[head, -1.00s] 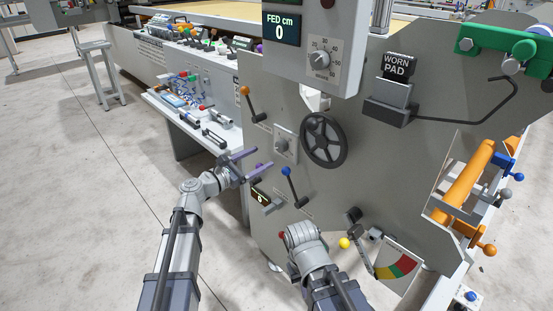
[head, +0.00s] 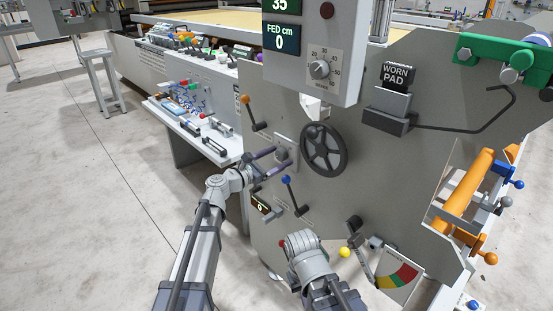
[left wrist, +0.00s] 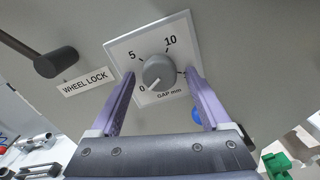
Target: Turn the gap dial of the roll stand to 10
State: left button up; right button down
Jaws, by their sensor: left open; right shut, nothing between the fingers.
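The gap dial (left wrist: 158,73) is a round grey knob on a white plate marked 0, 5, 10 and "GAP mm". Its white pointer line points to the lower left, at about 0. In the head view the dial (head: 281,154) sits left of the black handwheel, partly covered by my fingers. My left gripper (head: 281,157) is open with its purple fingers pointing at the dial. In the left wrist view the fingers (left wrist: 160,76) lie on either side of the knob; I cannot tell whether they touch it. My right gripper (head: 300,240) is low before the panel, shut, its fingertips hidden.
The black handwheel (head: 323,149) is close right of the dial. The wheel lock lever (left wrist: 55,62) and a blue-knobbed lever (head: 289,190) flank it. A yellow knob (head: 345,252) is near my right gripper.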

pick_arm(q)
jog(key=shift+c, duration=0.2)
grip_shut()
dwell(0.3)
